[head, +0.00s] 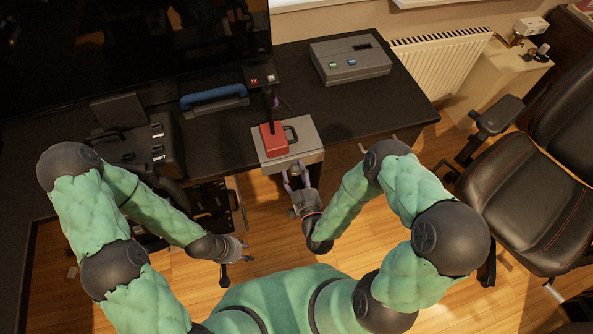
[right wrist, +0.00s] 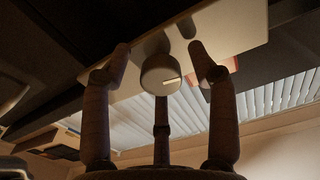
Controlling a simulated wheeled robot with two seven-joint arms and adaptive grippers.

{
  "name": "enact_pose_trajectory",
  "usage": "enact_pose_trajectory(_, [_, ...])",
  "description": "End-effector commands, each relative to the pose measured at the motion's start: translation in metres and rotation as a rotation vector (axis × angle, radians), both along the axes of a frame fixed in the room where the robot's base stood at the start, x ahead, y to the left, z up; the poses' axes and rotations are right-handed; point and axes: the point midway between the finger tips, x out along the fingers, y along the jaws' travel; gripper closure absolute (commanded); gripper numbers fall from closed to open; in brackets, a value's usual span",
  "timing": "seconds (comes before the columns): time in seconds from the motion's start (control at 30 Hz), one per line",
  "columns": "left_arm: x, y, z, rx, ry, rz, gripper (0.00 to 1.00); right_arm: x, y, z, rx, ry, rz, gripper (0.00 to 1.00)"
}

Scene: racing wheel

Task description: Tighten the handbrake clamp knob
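The handbrake unit is a red box (head: 274,139) with a dark lever on a grey plate (head: 304,135) at the table's front edge. In the right wrist view, the round, pale clamp knob (right wrist: 161,75) with a light line mark sits below the plate's underside (right wrist: 225,32). My right gripper (head: 295,178) is under the table edge, just in front of the plate. In the right wrist view its fingers (right wrist: 160,70) are spread on both sides of the knob, with visible gaps; a third finger shows behind. My left gripper (head: 245,250) hangs empty over the floor at left; its fingers look apart.
A black table carries a grey box with buttons (head: 350,58), a blue-handled item (head: 213,96) and a dark shifter box (head: 143,148). Pedals (head: 213,205) stand below left. A black chair (head: 535,160) stands at right, near a white radiator (head: 440,62).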

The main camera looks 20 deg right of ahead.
Motion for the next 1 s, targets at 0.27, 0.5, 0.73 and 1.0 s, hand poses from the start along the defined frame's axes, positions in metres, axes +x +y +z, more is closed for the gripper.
enact_pose_trajectory(0.27, [0.0001, 0.0, 0.0, 0.0, 0.0, 0.0, 0.6, 0.0, 0.0002, -0.0005, 0.0, 0.002, 0.001, 0.95])
enact_pose_trajectory(0.5, [0.0002, 0.0, -0.0001, 0.0, 0.0, 0.0, 0.6, -0.0003, 0.0005, -0.0012, 0.012, 0.004, 0.002, 0.96])
enact_pose_trajectory(0.73, [0.0002, 0.0, -0.0001, 0.0, 0.0, 0.0, 0.6, -0.0007, 0.0008, -0.0018, 0.028, 0.007, 0.002, 0.96])
enact_pose_trajectory(1.0, [0.0002, 0.0, -0.0001, 0.0, 0.0, 0.0, 0.6, -0.001, 0.0012, -0.0026, 0.099, 0.012, 0.003, 0.96])
